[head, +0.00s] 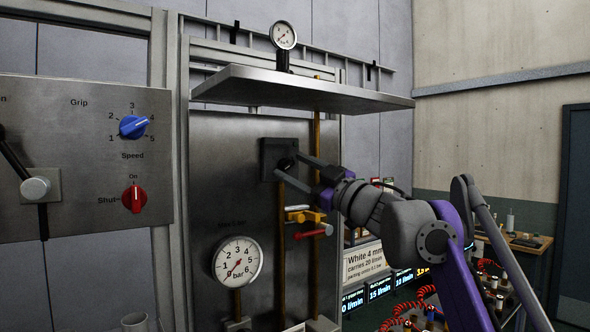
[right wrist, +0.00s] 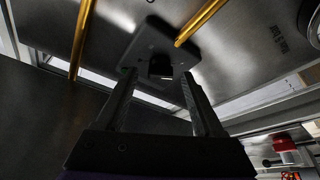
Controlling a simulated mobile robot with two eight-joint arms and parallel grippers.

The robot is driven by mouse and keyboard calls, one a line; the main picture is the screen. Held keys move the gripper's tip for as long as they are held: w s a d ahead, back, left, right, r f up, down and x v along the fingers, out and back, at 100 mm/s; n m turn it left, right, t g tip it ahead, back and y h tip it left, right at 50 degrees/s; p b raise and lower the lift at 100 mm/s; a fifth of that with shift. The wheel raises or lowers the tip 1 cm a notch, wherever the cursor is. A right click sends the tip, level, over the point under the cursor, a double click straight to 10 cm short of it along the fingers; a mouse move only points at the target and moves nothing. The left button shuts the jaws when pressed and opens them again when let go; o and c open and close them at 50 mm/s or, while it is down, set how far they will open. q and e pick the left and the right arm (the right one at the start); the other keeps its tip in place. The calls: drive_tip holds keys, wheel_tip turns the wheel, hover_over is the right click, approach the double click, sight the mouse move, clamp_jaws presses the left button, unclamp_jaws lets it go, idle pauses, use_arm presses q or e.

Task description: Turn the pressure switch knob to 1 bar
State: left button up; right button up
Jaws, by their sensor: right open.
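The pressure switch is a dark square housing (head: 270,152) on the grey metal panel, with a small black knob (head: 286,164) on its face. In the right wrist view the knob (right wrist: 160,66) lies between and beyond the two fingertips, on the housing (right wrist: 148,42). My right gripper (head: 288,167) comes from the right with its fingers spread on either side of the knob. The fingers look apart from it; whether either one touches cannot be told. The knob's scale and pointer cannot be read. My left gripper is not in view.
A large bar gauge (head: 238,262) below has its needle at the lower left, near the scale's low end. A metal shelf (head: 300,88) with a small gauge (head: 283,35) juts out above. A brass pipe (head: 316,250) and a red-handled valve (head: 314,232) are just below the gripper.

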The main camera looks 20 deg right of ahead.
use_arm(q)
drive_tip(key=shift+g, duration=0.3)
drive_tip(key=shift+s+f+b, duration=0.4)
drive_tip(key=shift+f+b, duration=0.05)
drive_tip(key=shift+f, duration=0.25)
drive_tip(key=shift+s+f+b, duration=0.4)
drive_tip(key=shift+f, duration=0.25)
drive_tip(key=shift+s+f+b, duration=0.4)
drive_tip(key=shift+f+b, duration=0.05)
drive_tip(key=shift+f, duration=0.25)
use_arm(e)
drive_tip(key=v, duration=1)
drive_tip(key=shift+s+f, duration=0.2)
drive_tip(key=shift+s, duration=0.05)
drive_tip(key=shift+d, duration=0.15)
